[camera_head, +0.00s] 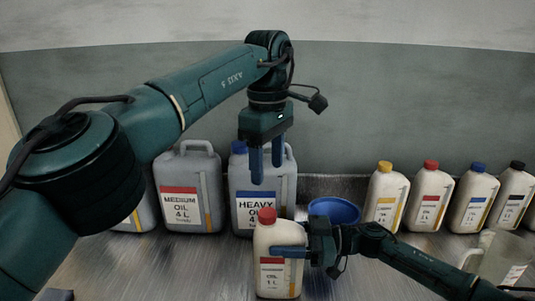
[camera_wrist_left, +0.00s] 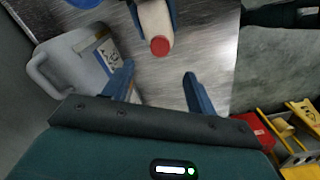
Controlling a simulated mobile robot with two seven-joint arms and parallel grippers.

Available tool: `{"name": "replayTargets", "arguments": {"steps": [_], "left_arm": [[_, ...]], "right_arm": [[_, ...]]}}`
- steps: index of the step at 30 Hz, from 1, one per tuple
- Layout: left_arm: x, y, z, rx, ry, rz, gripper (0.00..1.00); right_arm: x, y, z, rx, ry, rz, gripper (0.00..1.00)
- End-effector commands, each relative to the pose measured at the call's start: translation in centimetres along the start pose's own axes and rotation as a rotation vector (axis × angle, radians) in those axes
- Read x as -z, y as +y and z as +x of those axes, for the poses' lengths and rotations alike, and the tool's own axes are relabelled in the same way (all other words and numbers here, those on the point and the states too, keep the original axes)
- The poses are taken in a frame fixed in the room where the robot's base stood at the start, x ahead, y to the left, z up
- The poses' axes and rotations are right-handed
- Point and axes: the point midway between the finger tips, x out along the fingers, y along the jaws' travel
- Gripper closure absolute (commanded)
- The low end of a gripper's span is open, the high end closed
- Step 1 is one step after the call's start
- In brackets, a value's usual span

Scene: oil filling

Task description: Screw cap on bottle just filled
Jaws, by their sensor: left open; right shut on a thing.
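A cream one-litre oil bottle (camera_head: 279,278) with a red label stands upright at the front middle in the head view. A red cap (camera_head: 267,216) sits on its top; I cannot tell how tight it is. My right gripper (camera_head: 288,252) is shut around the bottle's upper body from the right. My left gripper (camera_head: 266,172) is open and empty, pointing down above the cap and apart from it. In the left wrist view the red cap (camera_wrist_left: 160,46) and bottle (camera_wrist_left: 153,19) show beyond the fingertips of my left gripper (camera_wrist_left: 158,72).
Large grey jugs, medium oil (camera_head: 188,190) and heavy oil (camera_head: 240,190), stand behind. A blue bowl (camera_head: 335,209) is just behind the bottle. Capped bottles (camera_head: 428,195) line the right back. A see-through jug (camera_head: 503,256) stands far right. Yellow bins (camera_wrist_left: 300,120) show in the wrist view.

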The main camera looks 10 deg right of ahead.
Motion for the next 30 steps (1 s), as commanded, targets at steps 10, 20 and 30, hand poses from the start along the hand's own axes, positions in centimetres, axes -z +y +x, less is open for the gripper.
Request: {"name": "replayTargets", "arguments": {"steps": [10, 20, 30], "left_arm": [[0.0, 0.0, -1.7, 0.001, 0.0, 0.001, 0.43], [0.0, 0.0, -1.7, 0.001, 0.0, 0.001, 0.43], [0.0, 0.0, -1.6, 0.001, 0.0, 0.0, 0.43]], "right_arm": [[0.0, 0.0, 0.0, 0.0, 0.0, 0.0, 1.0], [0.0, 0.0, 0.0, 0.0, 0.0, 0.0, 0.37], [0.0, 0.0, 0.0, 0.0, 0.0, 0.0, 0.19]]}}
